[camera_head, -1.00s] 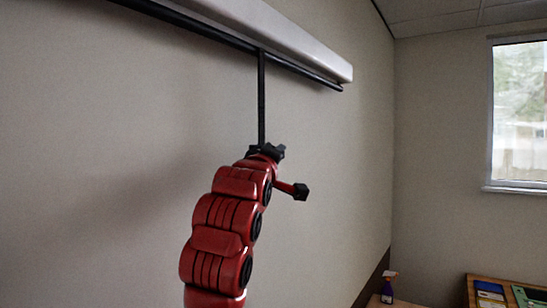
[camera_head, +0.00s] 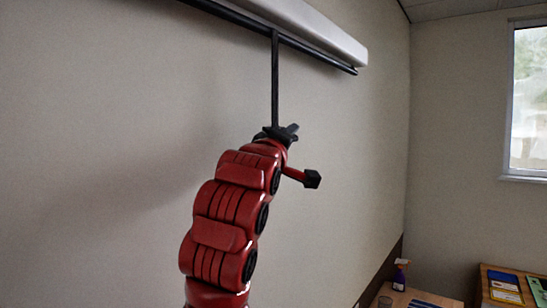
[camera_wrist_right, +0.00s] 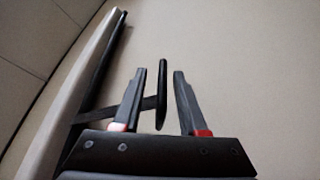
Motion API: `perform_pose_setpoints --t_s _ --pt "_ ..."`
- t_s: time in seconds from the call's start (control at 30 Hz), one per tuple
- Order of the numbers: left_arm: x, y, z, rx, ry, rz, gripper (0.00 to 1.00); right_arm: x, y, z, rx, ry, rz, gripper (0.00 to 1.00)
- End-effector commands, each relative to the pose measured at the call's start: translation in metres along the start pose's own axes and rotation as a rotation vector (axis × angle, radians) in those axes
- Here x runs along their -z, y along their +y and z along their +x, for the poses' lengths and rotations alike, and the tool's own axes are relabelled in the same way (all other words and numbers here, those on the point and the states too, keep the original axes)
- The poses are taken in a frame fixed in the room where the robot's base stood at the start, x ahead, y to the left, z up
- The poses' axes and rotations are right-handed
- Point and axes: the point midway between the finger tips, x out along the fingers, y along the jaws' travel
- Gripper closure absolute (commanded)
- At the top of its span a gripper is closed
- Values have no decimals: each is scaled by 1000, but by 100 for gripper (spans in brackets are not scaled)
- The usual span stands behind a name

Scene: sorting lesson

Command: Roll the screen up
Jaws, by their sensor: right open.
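The screen's long white casing (camera_head: 320,28) runs along the wall at the top of the head view. The screen's black bottom bar (camera_head: 312,51) lies close under it, and no screen cloth shows between them. A dark pull strap (camera_head: 275,80) hangs straight down from the bar to my right gripper (camera_head: 279,131). In the right wrist view the casing (camera_wrist_right: 62,100) and bar (camera_wrist_right: 103,62) are at the left. My right gripper (camera_wrist_right: 160,72) is open there, with the strap's end (camera_wrist_right: 161,98) between its fingers, apart from the right finger. My left gripper is out of view.
A plain wall (camera_head: 120,120) stands behind the strap. At the lower right are a table (camera_head: 372,298) with a purple spray bottle (camera_head: 399,277) and a wooden board (camera_head: 484,290) holding coloured cards. A window (camera_head: 528,100) is at the far right. The space around the strap is clear.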

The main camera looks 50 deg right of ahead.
Motion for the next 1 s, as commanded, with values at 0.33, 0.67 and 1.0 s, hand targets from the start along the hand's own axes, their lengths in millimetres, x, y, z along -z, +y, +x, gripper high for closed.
perform_pose_setpoints --t_s 0.33,0.67,1.0 --pt "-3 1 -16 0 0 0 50 2 -1 -95 1 7 4 58" --pt "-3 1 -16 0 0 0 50 1 0 -138 -1 2 2 58" --pt "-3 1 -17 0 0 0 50 0 0 -141 -1 1 1 58"
